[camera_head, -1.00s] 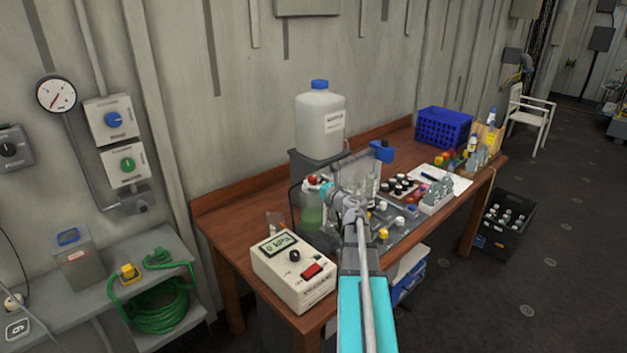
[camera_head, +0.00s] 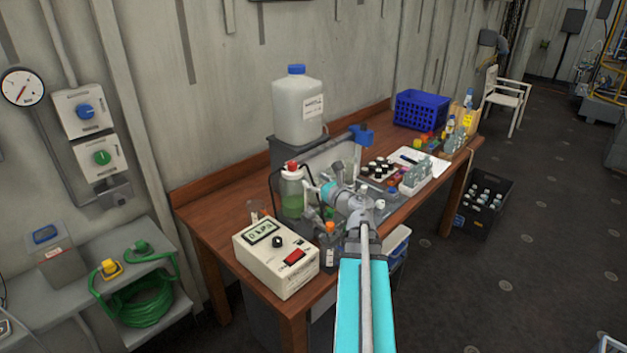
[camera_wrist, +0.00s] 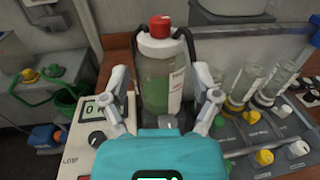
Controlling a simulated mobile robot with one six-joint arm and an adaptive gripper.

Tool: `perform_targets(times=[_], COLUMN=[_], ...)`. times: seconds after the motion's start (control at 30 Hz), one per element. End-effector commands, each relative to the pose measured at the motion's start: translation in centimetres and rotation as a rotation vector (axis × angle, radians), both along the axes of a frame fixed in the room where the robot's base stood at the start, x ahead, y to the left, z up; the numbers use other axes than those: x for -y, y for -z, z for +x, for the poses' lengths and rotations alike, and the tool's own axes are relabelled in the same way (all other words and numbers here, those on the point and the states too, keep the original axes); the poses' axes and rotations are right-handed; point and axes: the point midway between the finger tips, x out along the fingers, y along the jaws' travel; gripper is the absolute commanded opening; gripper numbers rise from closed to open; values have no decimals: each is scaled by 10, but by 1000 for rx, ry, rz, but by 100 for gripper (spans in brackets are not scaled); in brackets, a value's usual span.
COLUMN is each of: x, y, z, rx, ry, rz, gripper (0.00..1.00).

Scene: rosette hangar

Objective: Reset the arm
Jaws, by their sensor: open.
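My gripper (camera_wrist: 164,122) is open in the wrist view, with its two fingers spread to either side. A bottle (camera_wrist: 158,75) with a red cap and green liquid stands in the picture between and beyond the fingers. I cannot tell whether the fingers touch it. In the head view my arm reaches over the front of the wooden bench (camera_head: 211,223). My gripper is largely hidden there behind the wrist joints. The same bottle (camera_head: 291,195) shows just left of my wrist, upright on the bench.
A meter box (camera_head: 275,257) sits at the bench's near corner, close to my arm. A large white jug (camera_head: 297,108) stands on a grey stand behind. A blue basket (camera_head: 421,109) and small bottles fill the far end. A black crate (camera_head: 483,203) is on the floor.

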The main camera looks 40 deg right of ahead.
Motion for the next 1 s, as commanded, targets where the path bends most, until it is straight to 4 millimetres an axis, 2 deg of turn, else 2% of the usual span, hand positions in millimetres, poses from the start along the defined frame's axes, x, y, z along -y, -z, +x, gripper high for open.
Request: perform_targets(times=[0.47, 0.63, 0.77, 1.0], x=[0, -2, -5, -15], y=[0, -4, -11, -18], z=[1, 7, 17, 40], rx=[2, 27, 75, 202], ry=[2, 30, 85, 242], rz=[4, 58, 166, 514], gripper=[79, 79, 79, 79])
